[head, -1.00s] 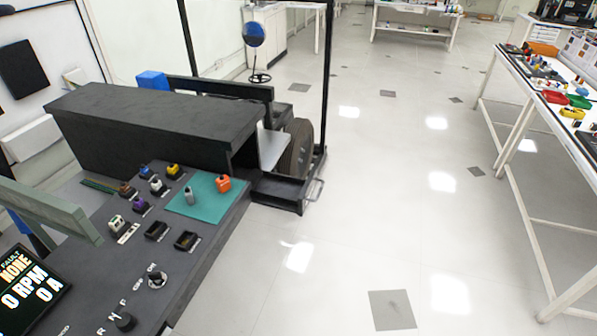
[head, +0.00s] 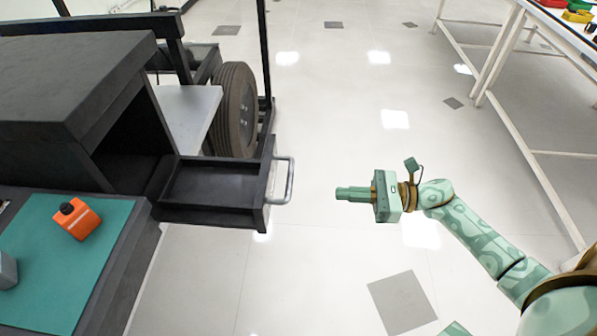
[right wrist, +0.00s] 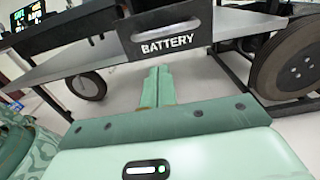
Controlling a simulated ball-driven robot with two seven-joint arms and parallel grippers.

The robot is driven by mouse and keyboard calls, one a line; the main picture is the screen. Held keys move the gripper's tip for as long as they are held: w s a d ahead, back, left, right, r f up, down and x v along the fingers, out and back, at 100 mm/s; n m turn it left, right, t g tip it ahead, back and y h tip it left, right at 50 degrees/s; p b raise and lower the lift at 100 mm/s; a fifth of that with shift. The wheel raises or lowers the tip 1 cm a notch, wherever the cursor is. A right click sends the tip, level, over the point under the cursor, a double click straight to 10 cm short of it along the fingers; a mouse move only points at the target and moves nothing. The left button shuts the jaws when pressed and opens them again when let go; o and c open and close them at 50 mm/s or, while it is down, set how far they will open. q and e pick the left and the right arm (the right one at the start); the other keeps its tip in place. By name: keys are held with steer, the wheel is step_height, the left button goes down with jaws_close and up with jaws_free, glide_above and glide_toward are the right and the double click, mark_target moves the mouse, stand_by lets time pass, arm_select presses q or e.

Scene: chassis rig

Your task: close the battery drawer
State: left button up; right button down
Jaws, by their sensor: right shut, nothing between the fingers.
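The battery drawer (head: 212,186) is a black, empty-looking tray that stands pulled out of the dark chassis housing (head: 125,160). Its front carries a grey bar handle (head: 290,181) facing right. My right gripper (head: 340,194) is shut and empty, a short gap to the right of the handle, pointing at the drawer front. In the right wrist view the drawer front (right wrist: 160,40) shows the label BATTERY and a handle, ahead of the shut fingers (right wrist: 158,72). My left gripper is not in view.
A black wheel (head: 236,110) and a black upright post (head: 264,50) stand just behind the drawer. An orange item (head: 77,219) lies on a teal mat (head: 100,270) at lower left. A white-legged table (head: 510,50) stands at right. The floor around my right gripper is clear.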

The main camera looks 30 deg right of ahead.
mark_target(167, 183)
arm_select(q)
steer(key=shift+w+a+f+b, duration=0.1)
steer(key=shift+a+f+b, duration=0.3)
steer(key=shift+b, duration=0.3)
arm_select(e)
steer(key=x, duration=1.3)
steer(key=shift+w+a, duration=0.1)
steer(key=shift+a, duration=0.2)
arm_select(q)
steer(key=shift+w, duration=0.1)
